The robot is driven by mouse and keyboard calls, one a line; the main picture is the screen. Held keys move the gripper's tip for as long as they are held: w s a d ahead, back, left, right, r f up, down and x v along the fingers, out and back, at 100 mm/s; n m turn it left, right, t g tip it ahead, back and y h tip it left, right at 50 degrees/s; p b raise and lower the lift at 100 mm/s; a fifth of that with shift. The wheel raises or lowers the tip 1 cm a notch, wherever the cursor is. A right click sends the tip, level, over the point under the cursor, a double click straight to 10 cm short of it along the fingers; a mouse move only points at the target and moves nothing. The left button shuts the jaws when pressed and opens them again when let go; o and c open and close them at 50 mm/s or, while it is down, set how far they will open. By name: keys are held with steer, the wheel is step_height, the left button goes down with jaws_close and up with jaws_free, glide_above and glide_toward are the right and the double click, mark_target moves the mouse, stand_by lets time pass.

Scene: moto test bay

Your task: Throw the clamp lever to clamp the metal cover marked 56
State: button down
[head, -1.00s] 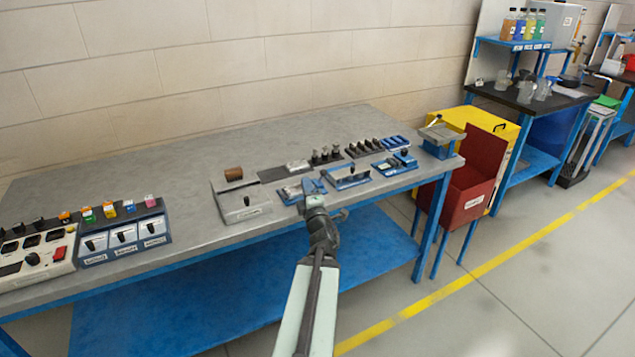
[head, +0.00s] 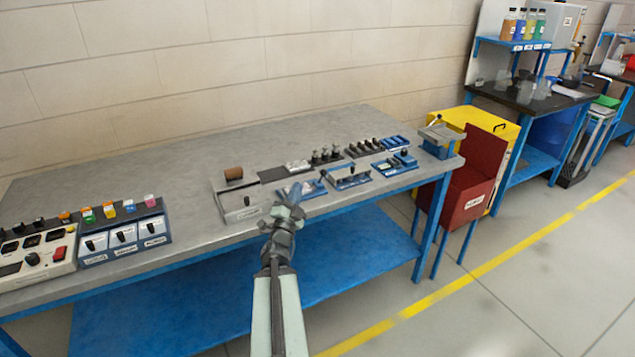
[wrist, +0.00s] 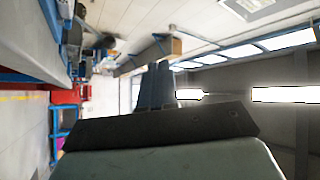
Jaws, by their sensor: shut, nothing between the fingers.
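Several small blue fixtures stand along the front right of the grey bench in the head view: a left one (head: 311,188), a middle one (head: 348,178) and a right one (head: 395,164). Each is too small to tell its lever position, and I cannot read a 56 on any metal cover. My gripper (head: 290,196) is at the bench's front edge, just left of the left fixture and partly in front of it. It is shut and empty. In the wrist view its fingers (wrist: 156,86) are together, with no fixture near them.
A grey box (head: 240,203) with a brown cylinder (head: 233,173) stands left of my gripper. Switch panels (head: 122,236) are farther left. A red bin (head: 470,195) stands off the bench's right end. The bench's back left (head: 130,175) is clear.

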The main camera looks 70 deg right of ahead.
mark_target(322, 175)
step_height(322, 175, down, 6)
steer(key=a+m+g+y, duration=0.1)
steer(key=m+g+y, duration=0.2)
steer(key=m, duration=0.9)
steer(key=shift+a+m+g, duration=0.4)
steer(key=shift+g, duration=0.4)
steer(key=shift+s+d+r, duration=0.1)
steer(key=shift+s+r, duration=0.05)
steer(key=x, duration=1.3)
steer(key=shift+s+d+r, duration=0.1)
steer(key=shift+s+d, duration=0.05)
steer(key=shift+d, duration=0.2)
